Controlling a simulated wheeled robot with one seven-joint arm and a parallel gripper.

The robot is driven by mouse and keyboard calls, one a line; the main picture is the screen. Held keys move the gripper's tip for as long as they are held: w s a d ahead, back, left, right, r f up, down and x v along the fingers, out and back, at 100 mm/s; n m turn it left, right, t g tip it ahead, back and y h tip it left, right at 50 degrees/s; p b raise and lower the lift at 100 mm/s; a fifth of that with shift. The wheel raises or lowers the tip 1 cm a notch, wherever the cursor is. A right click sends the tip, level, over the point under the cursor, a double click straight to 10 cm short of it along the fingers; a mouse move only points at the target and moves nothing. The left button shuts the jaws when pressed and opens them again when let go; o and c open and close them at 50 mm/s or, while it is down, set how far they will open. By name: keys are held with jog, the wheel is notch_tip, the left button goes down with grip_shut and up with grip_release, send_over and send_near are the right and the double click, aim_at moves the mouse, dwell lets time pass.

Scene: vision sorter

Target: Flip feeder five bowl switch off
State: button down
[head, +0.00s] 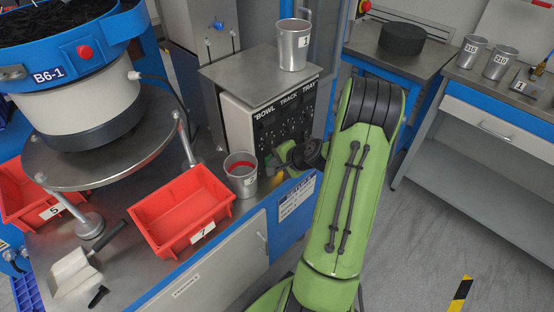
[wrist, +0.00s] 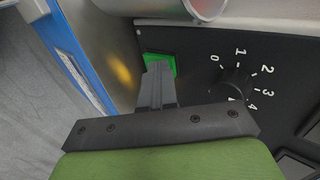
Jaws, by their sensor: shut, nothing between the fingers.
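The grey control box (head: 240,120) has a black front panel labelled BOWL, TRACK and TRAY. In the wrist view a green rocker switch (wrist: 163,62) sits near a corner of the black panel (wrist: 200,50). Beside it is a black dial (wrist: 236,84) marked with numbers from 0. My gripper (wrist: 158,70) is shut and empty, its fingertips over the green switch and covering part of it. I cannot tell whether they touch. In the head view my gripper (head: 285,156) is at the lower part of the panel, its fingertips hard to make out.
A metal cup (head: 241,182) stands close to my gripper, its rim near the panel. Another metal cup (head: 293,50) stands on the box. A red bin (head: 180,212), a scoop (head: 75,272) and a blue bowl feeder (head: 75,60) marked B6-1 are at the left.

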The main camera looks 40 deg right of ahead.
jog(key=shift+r+p, duration=0.55)
jog(key=shift+r, duration=0.2)
jog(key=shift+s, duration=0.1)
